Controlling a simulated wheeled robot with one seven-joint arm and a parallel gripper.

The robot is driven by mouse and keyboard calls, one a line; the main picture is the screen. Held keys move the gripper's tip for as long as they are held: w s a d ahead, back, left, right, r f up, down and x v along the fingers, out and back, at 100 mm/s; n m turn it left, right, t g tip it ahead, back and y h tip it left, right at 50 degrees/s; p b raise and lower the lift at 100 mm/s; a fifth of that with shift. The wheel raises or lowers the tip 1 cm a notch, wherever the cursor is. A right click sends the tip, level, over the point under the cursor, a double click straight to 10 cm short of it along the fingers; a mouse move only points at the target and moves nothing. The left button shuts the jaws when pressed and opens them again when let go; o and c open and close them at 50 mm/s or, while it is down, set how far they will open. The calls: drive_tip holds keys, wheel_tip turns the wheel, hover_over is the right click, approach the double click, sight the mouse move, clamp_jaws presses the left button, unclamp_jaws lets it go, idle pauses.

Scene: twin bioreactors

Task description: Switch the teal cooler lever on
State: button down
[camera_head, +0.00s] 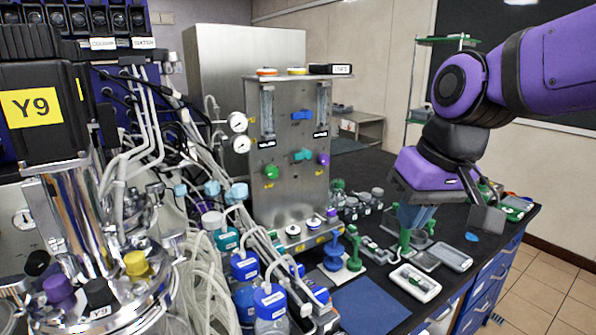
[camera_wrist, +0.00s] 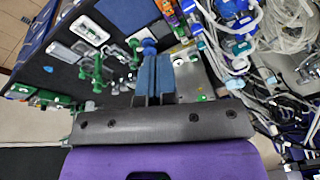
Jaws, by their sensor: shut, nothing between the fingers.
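The teal lever (camera_head: 302,155) sits on the front of an upright steel panel (camera_head: 290,195) in the middle of the head view, below a blue lever (camera_head: 301,115). It points roughly sideways. My gripper (camera_head: 408,232) is to the right of the panel and lower than the lever, well apart from it, with its blue fingers pointing down. In the wrist view the two fingers (camera_wrist: 155,60) lie side by side, shut, with nothing between them. I cannot make out the teal lever in the wrist view.
A green knob (camera_head: 271,172) and a purple knob (camera_head: 323,159) flank the teal lever. Tubing and blue-capped bottles (camera_head: 245,265) crowd the panel's left front. Green and blue stands (camera_head: 354,255) and a white tray (camera_head: 415,283) are on the dark bench, near my gripper.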

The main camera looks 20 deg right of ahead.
sight(301, 155)
drive_tip(key=w+a+f+m+g+y, duration=0.3)
drive_tip(key=w+a+f+y, duration=0.2)
drive_tip(key=w+a+y, duration=0.4)
drive_tip(key=w+a+f+m+g+y, duration=0.25)
drive_tip(key=w+a+f+y, duration=0.45)
drive_tip(key=w, duration=0.4)
drive_tip(key=w+d+f+m+t+h, duration=0.4)
drive_tip(key=w+d+m+t, duration=0.3)
drive_tip(key=m+t, duration=0.6)
drive_tip(key=w+d+f+m+t+h, duration=0.5)
drive_tip(key=w+d+f+m+t, duration=0.1)
drive_tip(key=w+m+t, duration=0.5)
drive_tip(key=d+m+t, duration=0.1)
drive_tip(key=m+t, duration=0.1)
drive_tip(key=t, duration=0.2)
drive_tip(key=shift+w+m, duration=0.35)
drive_tip(key=shift+w, duration=0.05)
drive_tip(key=shift+d+t, duration=0.1)
drive_tip(key=shift+t, duration=0.15)
drive_tip(key=x, duration=1)
drive_tip(key=shift+r, duration=0.2)
wheel_tip(301, 155, up, 2)
drive_tip(key=shift+r, duration=0.9)
